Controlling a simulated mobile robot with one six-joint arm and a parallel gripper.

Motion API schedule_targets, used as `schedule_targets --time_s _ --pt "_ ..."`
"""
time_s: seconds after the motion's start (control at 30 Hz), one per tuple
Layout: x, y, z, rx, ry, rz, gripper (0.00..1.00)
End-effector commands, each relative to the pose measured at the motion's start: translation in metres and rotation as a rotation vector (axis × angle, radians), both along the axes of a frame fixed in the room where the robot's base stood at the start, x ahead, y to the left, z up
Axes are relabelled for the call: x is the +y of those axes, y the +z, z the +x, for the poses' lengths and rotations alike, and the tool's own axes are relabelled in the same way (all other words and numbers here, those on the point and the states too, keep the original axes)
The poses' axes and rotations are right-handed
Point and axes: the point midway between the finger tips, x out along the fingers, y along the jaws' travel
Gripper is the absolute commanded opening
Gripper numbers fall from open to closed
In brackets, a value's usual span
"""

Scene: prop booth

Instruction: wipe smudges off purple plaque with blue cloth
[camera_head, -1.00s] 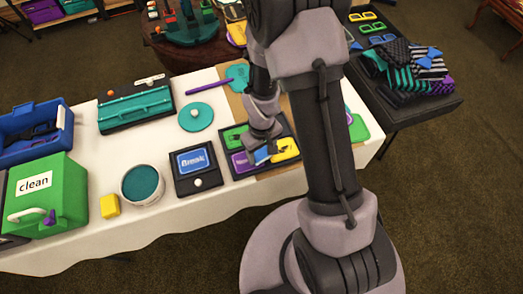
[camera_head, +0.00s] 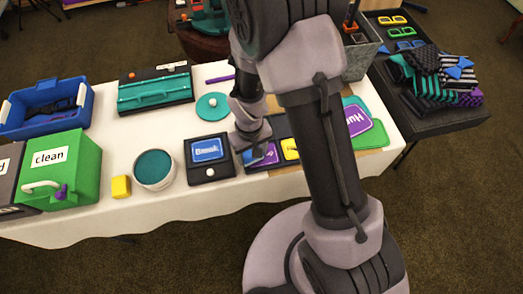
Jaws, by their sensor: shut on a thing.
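The purple plaque (camera_head: 266,159) lies in a dark tray on the white table, just right of the blue-screen box. Part of its face and lettering shows; my gripper and arm cover the rest. Smudges cannot be made out at this size. My gripper (camera_head: 251,141) points down at the plaque's left side, shut on a small blue thing that looks like the blue cloth (camera_head: 260,149). Only a sliver of the cloth shows, and I cannot tell whether it touches the plaque. A yellow plaque (camera_head: 290,148) sits right of the purple one, partly behind my arm.
A black box with a blue screen (camera_head: 208,150) stands close left of my gripper. Further left are a round teal-topped tub (camera_head: 154,168), a yellow block (camera_head: 121,187) and a green "clean" bin (camera_head: 70,172). A teal disc (camera_head: 211,106) lies behind. Bare tablecloth lies at centre left.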

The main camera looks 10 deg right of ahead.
Motion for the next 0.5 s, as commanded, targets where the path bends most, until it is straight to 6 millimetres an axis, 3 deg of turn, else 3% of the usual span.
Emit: schedule_targets --time_s 0.27,0.5 --pt "0.007 0.001 0.000 0.001 -0.001 0.000 0.16" --pt "-0.022 -0.002 -0.001 0.002 -0.004 0.000 0.16"
